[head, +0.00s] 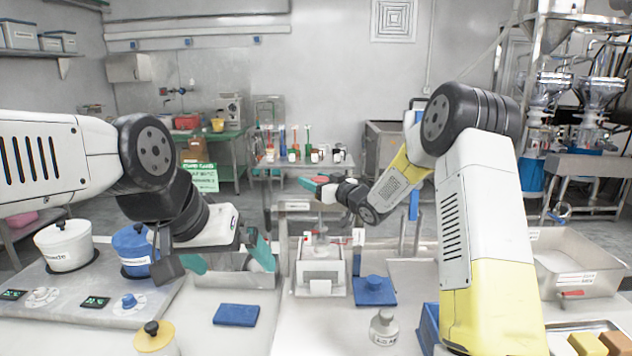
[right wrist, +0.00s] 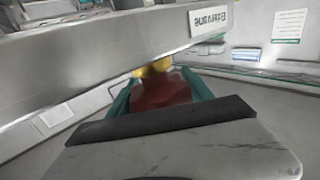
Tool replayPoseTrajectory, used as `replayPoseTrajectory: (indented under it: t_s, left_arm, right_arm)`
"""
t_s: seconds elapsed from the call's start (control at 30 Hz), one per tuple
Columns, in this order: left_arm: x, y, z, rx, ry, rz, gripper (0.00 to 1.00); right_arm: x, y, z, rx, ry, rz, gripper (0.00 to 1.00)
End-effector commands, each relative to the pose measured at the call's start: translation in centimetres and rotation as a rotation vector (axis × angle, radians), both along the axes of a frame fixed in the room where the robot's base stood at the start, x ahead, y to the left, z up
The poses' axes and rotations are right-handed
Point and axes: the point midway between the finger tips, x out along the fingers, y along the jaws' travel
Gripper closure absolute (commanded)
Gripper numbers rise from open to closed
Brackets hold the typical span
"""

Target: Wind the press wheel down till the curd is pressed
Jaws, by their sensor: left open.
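The press (head: 321,265) is a pale box-like frame on the counter, centre in the head view, with an upright screw. A red piece that looks like its wheel (head: 321,180) is above it. My right gripper (head: 312,184) reaches this wheel from the right. In the right wrist view its teal fingers lie along both sides of the red wheel (right wrist: 160,92), which fills the gap, with a yellow part beyond. My left gripper (head: 232,262) is open and empty, low over a steel tray left of the press. I cannot make out the curd inside the press.
A blue cloth (head: 236,314) lies in front of my left gripper. A blue block with a knob (head: 374,289) stands right of the press. A small weight (head: 383,328) and a yellow-lidded jar (head: 155,338) are near the front edge. A steel basin (head: 575,265) is at the right.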

Motion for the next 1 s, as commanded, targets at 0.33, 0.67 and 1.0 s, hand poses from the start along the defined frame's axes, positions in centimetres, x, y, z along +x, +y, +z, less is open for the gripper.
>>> replayPoseTrajectory:
  t_s: [0.33, 0.67, 1.0]
  left_arm:
    - [0.0, 0.0, 0.0, 0.0, 0.0, 0.0, 0.0]
    - [0.0, 0.0, 0.0, 0.0, 0.0, 0.0, 0.0]
    - [0.0, 0.0, 0.0, 0.0, 0.0, 0.0, 0.0]
  right_arm:
    - [0.0, -0.03, 0.01, 0.0, 0.0, -0.004, 0.82]
    - [0.01, -0.04, 0.0, 0.0, 0.0, -0.017, 0.82]
    - [0.09, -0.14, -0.01, 0.0, 0.001, -0.107, 0.82]
